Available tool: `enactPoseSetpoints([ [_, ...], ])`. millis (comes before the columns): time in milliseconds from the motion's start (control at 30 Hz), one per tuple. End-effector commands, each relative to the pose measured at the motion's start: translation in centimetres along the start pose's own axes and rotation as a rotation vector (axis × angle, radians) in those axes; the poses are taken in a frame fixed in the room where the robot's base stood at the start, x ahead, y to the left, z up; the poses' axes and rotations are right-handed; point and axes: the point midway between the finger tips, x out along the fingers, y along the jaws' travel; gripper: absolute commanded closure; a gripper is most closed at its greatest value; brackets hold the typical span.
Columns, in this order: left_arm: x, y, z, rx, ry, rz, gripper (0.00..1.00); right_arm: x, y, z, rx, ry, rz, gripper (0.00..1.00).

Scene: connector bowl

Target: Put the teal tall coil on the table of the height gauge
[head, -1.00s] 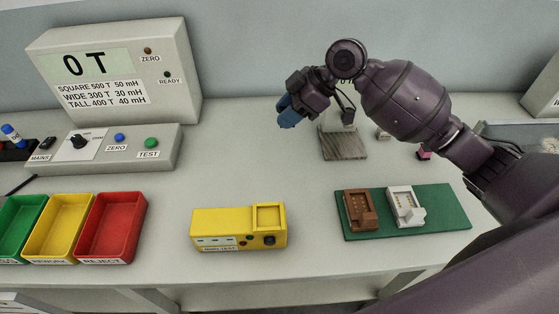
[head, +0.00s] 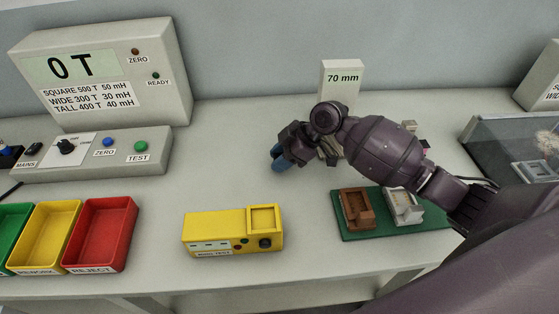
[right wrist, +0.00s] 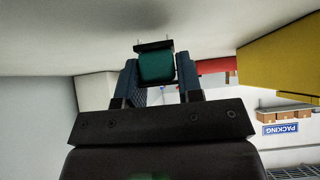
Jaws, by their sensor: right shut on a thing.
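My right gripper (head: 281,159) is over the middle of the bench, left of the height gauge (head: 342,82), and its blue fingers point down. In the right wrist view, the teal coil (right wrist: 157,67) sits between the two fingers, with a dark base and thin pins at its outer end. The gripper is shut on it. In the head view the coil is hidden behind the fingers. The gauge shows "70 mm". My right wrist covers most of the gauge's table. My left gripper is not in view.
A yellow tester (head: 232,231) and a green board (head: 424,222) with brown and white sockets lie in front. The red bin (head: 101,234) and a meter reading "0 T" (head: 88,67) are at left. A clear-walled box (head: 512,135) stands right.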

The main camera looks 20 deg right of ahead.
Motion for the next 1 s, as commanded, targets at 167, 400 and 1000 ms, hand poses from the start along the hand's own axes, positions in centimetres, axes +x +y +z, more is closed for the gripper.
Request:
enactPoseSetpoints([
  [167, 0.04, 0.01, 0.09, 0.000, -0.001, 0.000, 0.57, 0.90, -0.02, 0.75, -0.001, 0.000, 0.000, 0.90],
  [400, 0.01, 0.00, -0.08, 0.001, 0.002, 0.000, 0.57, 0.95, -0.02, 0.82, -0.001, 0.000, 0.000, 0.90],
  [1000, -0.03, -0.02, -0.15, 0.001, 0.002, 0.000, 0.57, 0.74, -0.01, 0.63, -0.001, 0.000, 0.001, 0.41],
])
